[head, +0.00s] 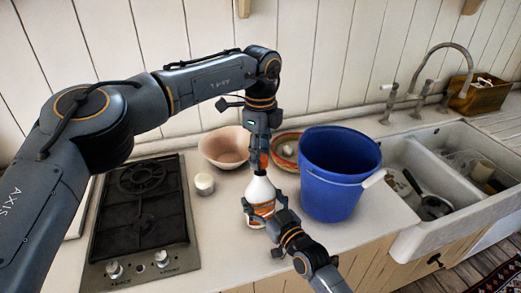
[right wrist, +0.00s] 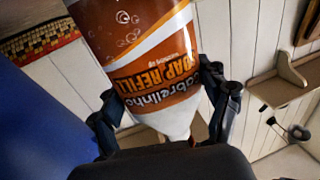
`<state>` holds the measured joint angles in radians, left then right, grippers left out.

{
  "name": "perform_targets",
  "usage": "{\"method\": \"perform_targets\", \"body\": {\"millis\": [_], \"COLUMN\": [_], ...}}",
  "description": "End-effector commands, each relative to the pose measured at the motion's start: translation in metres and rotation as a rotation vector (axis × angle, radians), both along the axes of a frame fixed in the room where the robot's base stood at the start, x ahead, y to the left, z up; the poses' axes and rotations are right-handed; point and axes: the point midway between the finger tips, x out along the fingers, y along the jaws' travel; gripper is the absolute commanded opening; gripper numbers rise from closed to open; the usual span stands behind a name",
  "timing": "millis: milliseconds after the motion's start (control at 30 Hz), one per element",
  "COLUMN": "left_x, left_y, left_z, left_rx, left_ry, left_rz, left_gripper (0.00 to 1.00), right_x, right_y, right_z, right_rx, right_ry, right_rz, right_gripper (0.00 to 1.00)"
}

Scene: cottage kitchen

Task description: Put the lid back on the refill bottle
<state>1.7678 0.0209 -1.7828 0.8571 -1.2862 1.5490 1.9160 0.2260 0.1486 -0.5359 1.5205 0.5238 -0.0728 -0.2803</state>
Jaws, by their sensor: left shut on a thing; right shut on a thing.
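The refill bottle (head: 262,190) is white with an orange-brown label and stands upright on the counter. In the right wrist view the bottle (right wrist: 150,55) appears upside down, its label reading "SOAP REFILL". My right gripper (head: 262,216) is shut around the bottle's body; its fingers (right wrist: 165,105) show on both sides. My left gripper (head: 260,165) points down directly above the bottle's neck, shut on a small orange piece, apparently the lid (head: 264,161). The fingers hide much of it, and I cannot tell whether it touches the neck. The bottle's mouth is hidden.
A blue bucket (head: 335,190) stands close right of the bottle. Behind are a pink bowl (head: 224,145) and a patterned bowl (head: 284,163). A small white jar (head: 204,184) and the black hob (head: 142,225) are left. The sink (head: 435,165) is right.

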Motion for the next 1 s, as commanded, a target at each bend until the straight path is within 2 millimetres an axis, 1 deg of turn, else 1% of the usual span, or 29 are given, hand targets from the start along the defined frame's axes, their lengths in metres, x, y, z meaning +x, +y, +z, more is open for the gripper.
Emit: {"method": "perform_targets", "body": {"millis": [467, 800, 1000], "left_x": [0.0, 0.0, 0.0], "left_y": [0.0, 0.0, 0.0], "left_z": [0.0, -0.016, -0.018], "left_rx": [0.0, -0.001, -0.001], "left_ry": [-0.001, 0.0, 0.0], "left_rz": [0.0, 0.0, 0.0], "left_gripper": [0.26, 0.26, 0.26], "right_x": [0.0, 0.0, 0.0], "right_y": [0.0, 0.0, 0.0], "right_z": [-0.001, -0.001, -0.001], "right_rx": [-0.001, -0.001, -0.001], "right_ry": [0.002, 0.002, 0.002], "right_rz": [0.0, 0.0, 0.0], "right_gripper": [0.19, 0.19, 0.19]}}
